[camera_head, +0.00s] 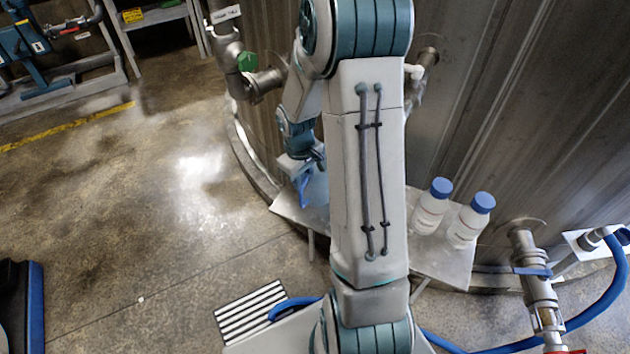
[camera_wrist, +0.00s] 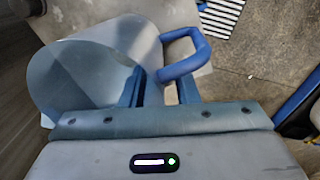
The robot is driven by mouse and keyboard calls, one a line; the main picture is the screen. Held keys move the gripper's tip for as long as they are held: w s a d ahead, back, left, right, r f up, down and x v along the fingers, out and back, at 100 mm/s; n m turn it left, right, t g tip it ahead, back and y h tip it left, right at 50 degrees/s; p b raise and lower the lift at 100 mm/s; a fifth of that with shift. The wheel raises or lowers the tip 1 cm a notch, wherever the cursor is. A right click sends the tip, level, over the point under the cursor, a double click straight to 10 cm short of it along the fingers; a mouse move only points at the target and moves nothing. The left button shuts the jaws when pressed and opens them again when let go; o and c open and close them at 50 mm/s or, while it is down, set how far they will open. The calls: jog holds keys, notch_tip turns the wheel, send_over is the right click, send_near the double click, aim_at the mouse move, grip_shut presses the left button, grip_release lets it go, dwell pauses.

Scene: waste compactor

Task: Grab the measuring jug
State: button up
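The measuring jug (camera_wrist: 85,75) is a clear, see-through vessel with a blue handle (camera_wrist: 203,52). It fills the upper left of the wrist view. In the head view the jug (camera_head: 319,188) stands on a small metal shelf, partly hidden behind my arm. My gripper (camera_wrist: 162,90) is open, its two blue fingers apart at the handle. The lower arm of the handle crosses the space between the fingertips. I cannot tell whether either finger touches it. In the head view my gripper (camera_head: 306,168) is at the jug, mostly hidden by the arm.
Two white bottles with blue caps (camera_head: 432,207) (camera_head: 470,220) stand on the right part of the metal shelf (camera_head: 440,262). A large ribbed metal tank wall (camera_head: 500,110) rises behind. Pipes with a green valve (camera_head: 247,62) are at the upper left.

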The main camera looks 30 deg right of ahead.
jog(key=shift+f, duration=0.35)
grip_shut()
jog(key=shift+r, duration=0.1)
